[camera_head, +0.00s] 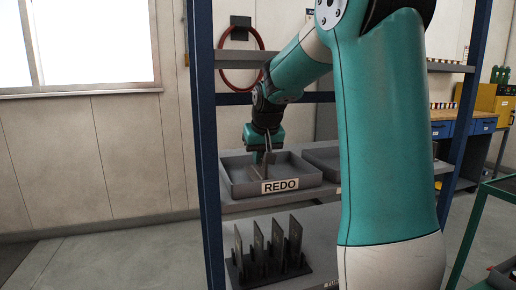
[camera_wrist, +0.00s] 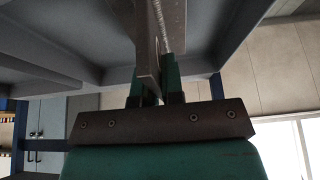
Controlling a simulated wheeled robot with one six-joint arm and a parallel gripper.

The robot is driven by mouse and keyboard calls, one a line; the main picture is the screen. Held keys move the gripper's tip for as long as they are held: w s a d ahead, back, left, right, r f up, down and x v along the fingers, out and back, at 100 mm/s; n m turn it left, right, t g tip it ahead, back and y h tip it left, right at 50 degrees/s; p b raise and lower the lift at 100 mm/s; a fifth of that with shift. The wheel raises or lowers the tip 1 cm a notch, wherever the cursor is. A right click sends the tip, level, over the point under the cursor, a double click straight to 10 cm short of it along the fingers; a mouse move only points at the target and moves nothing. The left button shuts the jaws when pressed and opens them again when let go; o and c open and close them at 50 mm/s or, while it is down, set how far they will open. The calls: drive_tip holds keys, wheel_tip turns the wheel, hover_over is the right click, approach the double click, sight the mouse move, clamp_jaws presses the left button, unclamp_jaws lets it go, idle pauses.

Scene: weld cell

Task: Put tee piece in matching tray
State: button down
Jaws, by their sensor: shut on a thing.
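My gripper (camera_head: 262,156) is shut on the grey metal tee piece (camera_wrist: 147,45). In the wrist view the tee piece stands between the teal fingers, with a bright weld seam along its joint. In the head view my gripper reaches down at the grey tray labelled REDO (camera_head: 295,184), and the tee piece shows as a thin grey plate by the fingers, within the tray's outline. I cannot tell whether it touches the tray floor. A second grey tray (camera_head: 322,158) lies to the right; my arm hides much of it and any label.
The trays sit on a shelf of a rack with blue posts (camera_head: 207,130). A dark slotted holder (camera_head: 262,270) with several upright plates stands in front and below. An upper shelf (camera_head: 440,67) crosses above the trays. A green-framed cart (camera_head: 490,190) is at right.

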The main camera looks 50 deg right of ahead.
drive_tip(key=shift+w+d+r+p, duration=0.1)
drive_tip(key=shift+d+r+p, duration=0.05)
drive_tip(key=shift+r+p, duration=0.25)
wheel_tip(320, 180, down, 2)
drive_tip(key=shift+f+b, duration=0.1)
drive_tip(key=shift+b, duration=1.1)
drive_tip(key=shift+f, duration=0.2)
drive_tip(key=c, duration=1.2)
unclamp_jaws()
drive_tip(key=shift+c, duration=0.2)
drive_tip(key=shift+r, duration=0.1)
